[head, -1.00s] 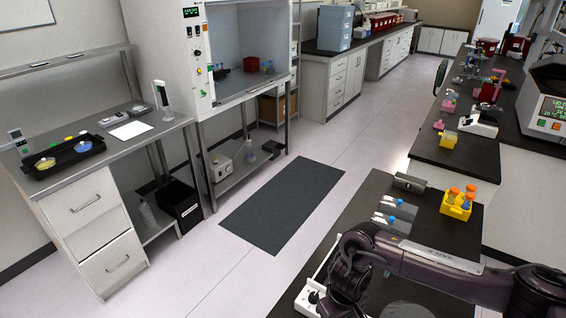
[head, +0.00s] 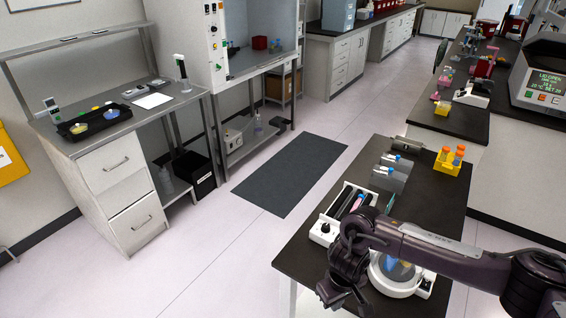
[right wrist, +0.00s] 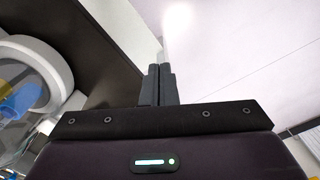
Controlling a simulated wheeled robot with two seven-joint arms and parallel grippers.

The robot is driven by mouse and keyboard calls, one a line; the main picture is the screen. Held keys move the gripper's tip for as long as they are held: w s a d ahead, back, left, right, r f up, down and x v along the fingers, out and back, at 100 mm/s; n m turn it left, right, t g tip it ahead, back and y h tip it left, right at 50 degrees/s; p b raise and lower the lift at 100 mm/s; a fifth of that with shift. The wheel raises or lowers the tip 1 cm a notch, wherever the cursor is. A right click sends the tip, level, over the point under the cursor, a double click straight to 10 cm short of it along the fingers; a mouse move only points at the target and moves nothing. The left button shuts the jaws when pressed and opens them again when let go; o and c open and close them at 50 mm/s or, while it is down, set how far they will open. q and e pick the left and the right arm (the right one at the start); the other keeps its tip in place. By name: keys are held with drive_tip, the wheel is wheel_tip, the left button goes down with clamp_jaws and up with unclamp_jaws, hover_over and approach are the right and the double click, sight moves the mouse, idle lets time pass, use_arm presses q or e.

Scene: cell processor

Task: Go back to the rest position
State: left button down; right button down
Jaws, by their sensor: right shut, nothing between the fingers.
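My right arm comes in from the lower right in the head view, and its gripper (head: 334,297) hangs low at the left edge of the near dark bench (head: 415,203). In the right wrist view the two fingers of the right gripper (right wrist: 158,84) are pressed together with nothing between them. They point past the bench edge (right wrist: 110,45), over the pale floor. My left gripper is in neither view.
A round white device (head: 398,277) with blue and yellow parts stands under my right forearm. A white roller device (head: 345,207), slide-like racks (head: 391,172) and a yellow tube rack (head: 447,165) stand on the bench. Open floor (head: 215,265) and a dark mat (head: 291,172) lie left.

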drive_tip(key=w+a+f+y+b, duration=0.1)
drive_tip(key=a+f+y+b, duration=0.3)
drive_tip(key=a+f, duration=0.7)
wheel_tip(320, 180, down, 14)
drive_tip(key=s+d+m+t+y+b, duration=0.1)
drive_tip(key=s+d+t+y+b, duration=0.1)
drive_tip(key=t, duration=0.1)
drive_tip(key=s+d+f+m+h+b, duration=0.1)
drive_tip(key=s+d+f, duration=0.2)
drive_tip(key=f, duration=0.2)
drive_tip(key=s+d+f+b, duration=0.1)
drive_tip(key=s+d+f, duration=0.2)
drive_tip(key=f, duration=0.2)
drive_tip(key=s+d+f+h, duration=0.1)
drive_tip(key=s+d+f, duration=0.3)
drive_tip(key=s, duration=0.5)
drive_tip(key=s+d+f+g+h+b, duration=0.1)
drive_tip(key=s+d+f, duration=0.3)
drive_tip(key=s, duration=0.6)
drive_tip(key=s+d+f+g+h+b, duration=0.1)
drive_tip(key=s+d+f+h, duration=0.2)
drive_tip(key=s, duration=0.7)
wheel_tip(320, 180, down, 2)
drive_tip(key=shift+d+f+m, duration=0.25)
drive_tip(key=shift+d+m, duration=0.15)
drive_tip(key=shift+d, duration=0.55)
